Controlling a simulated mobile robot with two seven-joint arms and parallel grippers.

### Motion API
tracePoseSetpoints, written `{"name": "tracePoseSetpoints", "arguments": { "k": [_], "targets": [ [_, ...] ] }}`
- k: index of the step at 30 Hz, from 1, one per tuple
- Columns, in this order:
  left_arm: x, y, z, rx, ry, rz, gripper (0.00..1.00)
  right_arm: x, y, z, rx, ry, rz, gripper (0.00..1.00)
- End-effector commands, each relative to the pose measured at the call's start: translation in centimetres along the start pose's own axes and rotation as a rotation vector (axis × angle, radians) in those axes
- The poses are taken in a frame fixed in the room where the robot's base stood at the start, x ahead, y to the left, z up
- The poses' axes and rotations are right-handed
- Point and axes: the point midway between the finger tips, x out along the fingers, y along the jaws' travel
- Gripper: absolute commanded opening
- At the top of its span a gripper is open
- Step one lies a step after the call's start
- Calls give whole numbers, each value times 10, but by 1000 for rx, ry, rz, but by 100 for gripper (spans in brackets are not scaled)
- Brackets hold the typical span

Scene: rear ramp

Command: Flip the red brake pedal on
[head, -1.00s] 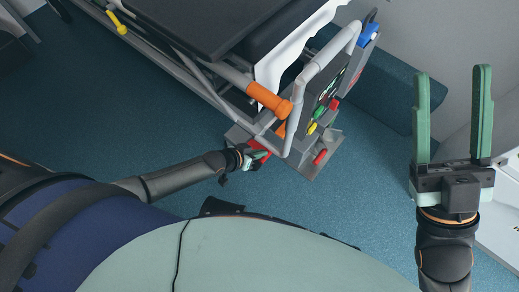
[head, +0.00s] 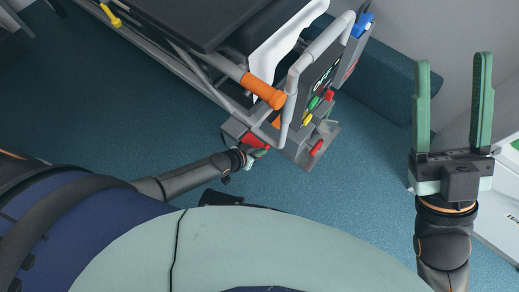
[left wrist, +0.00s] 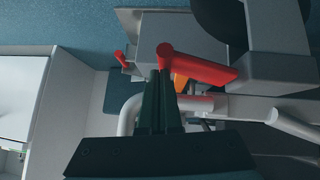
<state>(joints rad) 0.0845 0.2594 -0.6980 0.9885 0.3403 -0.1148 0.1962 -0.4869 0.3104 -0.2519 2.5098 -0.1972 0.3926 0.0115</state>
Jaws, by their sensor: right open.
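A red pedal (head: 252,139) sits low at the near end of the wheeled bed or cart. It shows large in the left wrist view (left wrist: 200,66) as a red bar with a round end. A second, smaller red pedal (head: 317,147) is to its right, and it also shows in the left wrist view (left wrist: 120,57). My left gripper (head: 259,152) is right by the first pedal. Its fingers (left wrist: 160,74) are together, with the tips beside the bar's round end; I cannot tell whether they touch. My right gripper (head: 452,57) is raised, open and empty, away from the cart.
Above the pedals are a grey rail loop (head: 290,98), an orange handle (head: 264,92) and a control panel (head: 317,88) with coloured buttons. A teal block (head: 390,85) stands behind the cart. Blue floor (head: 350,200) is clear between the cart and my right arm.

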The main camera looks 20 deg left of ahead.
Motion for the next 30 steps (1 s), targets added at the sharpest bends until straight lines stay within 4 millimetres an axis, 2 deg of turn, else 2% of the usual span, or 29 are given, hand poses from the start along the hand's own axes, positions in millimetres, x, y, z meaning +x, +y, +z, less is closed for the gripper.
{"name": "tracePoseSetpoints", "arguments": {
  "k": [16,20,23,30],
  "targets": [
    [2,-1,1,0,-1,-1,0,-1,-1,1,2,-2,0,60],
    [-3,0,0,0,-1,-1,0,2,0,-2,4,-2,0,60],
    [-15,0,-1,-1,-1,-1,0,8,4,-8,8,0,3,60],
    [-63,0,-3,1,-2,-2,0,31,18,-34,11,17,11,60]
  ]
}}
